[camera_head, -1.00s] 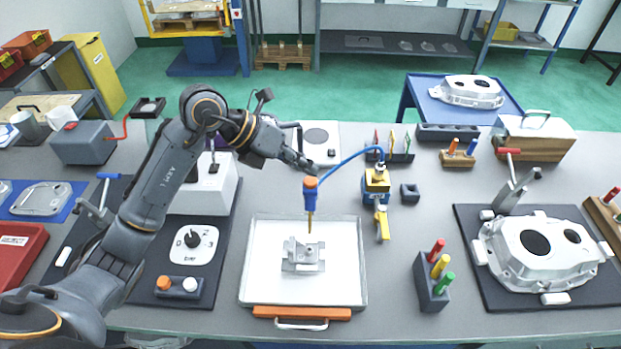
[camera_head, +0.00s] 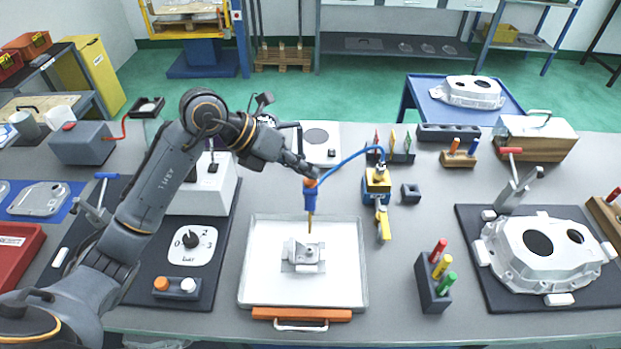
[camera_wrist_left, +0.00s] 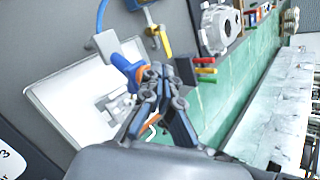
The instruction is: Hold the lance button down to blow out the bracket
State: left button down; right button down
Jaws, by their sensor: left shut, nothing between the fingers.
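The blue lance (camera_head: 310,202) stands upright over the tray, its orange button (camera_head: 310,183) on top and its brass nozzle pointing down at the bracket. The grey metal bracket (camera_head: 303,254) lies in the white tray (camera_head: 257,285). My left gripper (camera_head: 312,172) is shut and empty, its fingertips at the button and partly covering it; firm pressing cannot be told. In the left wrist view, my fingertips (camera_wrist_left: 155,78) are close by the orange button (camera_wrist_left: 141,74) of the lance (camera_wrist_left: 122,66). The bracket (camera_wrist_left: 118,106) shows beyond them. My right gripper is out of view.
A blue hose (camera_head: 345,163) arches from the lance to a yellow and blue unit (camera_head: 377,184) with a yellow lever. A dial plate (camera_head: 193,246) is left of the tray. A dark holder with coloured pegs (camera_head: 432,291) and a large casting (camera_head: 540,250) are to the right.

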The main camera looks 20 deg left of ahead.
aim_at(306, 180)
pick_arm(q)
jog(key=shift+f+b, duration=0.35)
jog(key=shift+f, duration=0.1)
dwell(1.4)
dwell(0.6)
jog(key=shift+r+p, duration=0.7)
jog(key=shift+r, duration=0.35)
notch_tip(306, 180, up, 5)
jog(key=p, duration=0.3)
